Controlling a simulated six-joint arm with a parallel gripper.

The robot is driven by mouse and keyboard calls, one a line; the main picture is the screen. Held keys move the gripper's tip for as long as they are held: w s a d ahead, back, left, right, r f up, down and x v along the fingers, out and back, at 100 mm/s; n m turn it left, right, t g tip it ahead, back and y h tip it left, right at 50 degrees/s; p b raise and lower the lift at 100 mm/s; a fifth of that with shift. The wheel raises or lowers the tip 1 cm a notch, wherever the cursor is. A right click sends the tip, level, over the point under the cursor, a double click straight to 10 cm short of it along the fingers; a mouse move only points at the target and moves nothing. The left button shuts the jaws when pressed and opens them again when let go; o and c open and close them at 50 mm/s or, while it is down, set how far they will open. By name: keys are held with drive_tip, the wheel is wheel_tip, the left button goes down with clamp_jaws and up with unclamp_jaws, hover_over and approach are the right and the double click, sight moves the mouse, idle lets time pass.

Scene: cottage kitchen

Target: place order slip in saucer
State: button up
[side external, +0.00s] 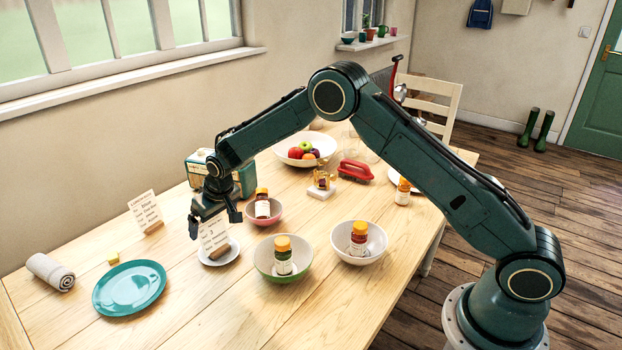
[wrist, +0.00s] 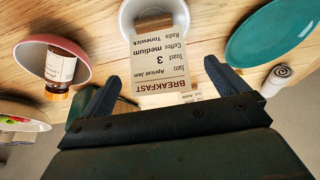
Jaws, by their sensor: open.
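The order slip (side external: 213,235) is a white printed card in a small wooden block. It stands tilted in the white saucer (side external: 232,255). In the wrist view the slip (wrist: 160,65) reads BREAKFAST, with its block over the saucer (wrist: 126,18). My gripper (side external: 214,221) is open and empty, pointing down at the slip's upper edge. In the wrist view the fingers of my gripper (wrist: 160,82) are spread to either side of the slip, apart from it.
A pink bowl (side external: 277,215) with a jar stands close right of the slip. A green bowl (side external: 262,262) and a white bowl (side external: 375,247) hold jars. A teal radio (side external: 243,180) stands behind.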

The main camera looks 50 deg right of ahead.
drive_tip(key=v, duration=0.6)
drive_tip(key=shift+s+r, duration=0.15)
drive_tip(key=shift+r, duration=0.05)
idle(0.4)
drive_tip(key=s+d+r, duration=0.3)
drive_tip(key=s+r, duration=0.6)
drive_tip(key=r, duration=0.1)
drive_tip(key=s+d+r, duration=0.2)
drive_tip(key=s+r, duration=0.7)
drive_tip(key=s, duration=0.1)
drive_tip(key=s+d+t, duration=0.1)
drive_tip(key=s+d, duration=0.2)
drive_tip(key=s, duration=2.1)
drive_tip(key=shift+r, duration=0.25)
